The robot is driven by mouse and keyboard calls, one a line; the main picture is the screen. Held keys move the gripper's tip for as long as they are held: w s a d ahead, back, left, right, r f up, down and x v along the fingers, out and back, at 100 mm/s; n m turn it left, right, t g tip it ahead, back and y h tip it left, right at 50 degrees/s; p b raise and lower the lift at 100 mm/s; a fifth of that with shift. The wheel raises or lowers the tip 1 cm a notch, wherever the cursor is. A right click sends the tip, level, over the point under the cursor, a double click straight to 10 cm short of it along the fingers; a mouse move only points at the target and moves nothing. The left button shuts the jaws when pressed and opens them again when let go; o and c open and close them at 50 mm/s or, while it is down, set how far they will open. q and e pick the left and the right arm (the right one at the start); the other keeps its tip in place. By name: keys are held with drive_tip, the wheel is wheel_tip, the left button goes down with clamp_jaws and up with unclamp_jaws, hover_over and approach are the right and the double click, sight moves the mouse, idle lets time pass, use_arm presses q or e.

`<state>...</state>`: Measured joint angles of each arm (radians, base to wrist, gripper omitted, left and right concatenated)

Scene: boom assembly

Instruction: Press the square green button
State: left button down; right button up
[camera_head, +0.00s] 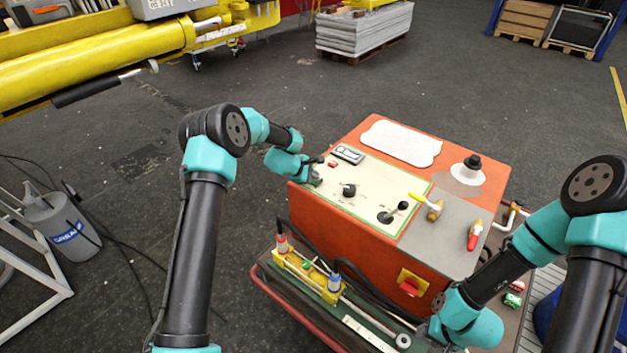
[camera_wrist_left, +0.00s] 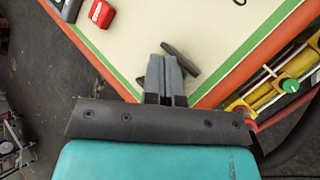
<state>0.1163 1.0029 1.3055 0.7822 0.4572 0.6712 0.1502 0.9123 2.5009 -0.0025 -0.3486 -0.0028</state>
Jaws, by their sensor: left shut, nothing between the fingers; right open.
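The control box has a cream panel (camera_head: 375,191) with a green border on its top; the panel also shows in the left wrist view (camera_wrist_left: 225,35). My left gripper (camera_head: 316,175) is at the panel's left corner. In the left wrist view its fingers (camera_wrist_left: 166,72) are shut and empty, pointing at the panel. A small green bit (camera_wrist_left: 140,81) shows beside the fingers; I cannot tell whether it is the square green button, or whether the fingers touch it. My right gripper (camera_head: 437,333) is low by the box's front, partly hidden, and open.
A red button (camera_head: 333,163) and a display (camera_head: 348,154) are close to the left gripper. Black knobs (camera_head: 349,190) and a joystick (camera_head: 392,212) stand on the panel. A yellow-handled valve (camera_head: 432,207) and red-handled valve (camera_head: 474,235) are further right.

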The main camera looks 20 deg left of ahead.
sight(314, 181)
use_arm(q)
drive_tip(key=shift+f, duration=0.15)
idle(0.3)
drive_tip(key=shift+r, duration=0.9)
drive_tip(key=shift+r, duration=2.55)
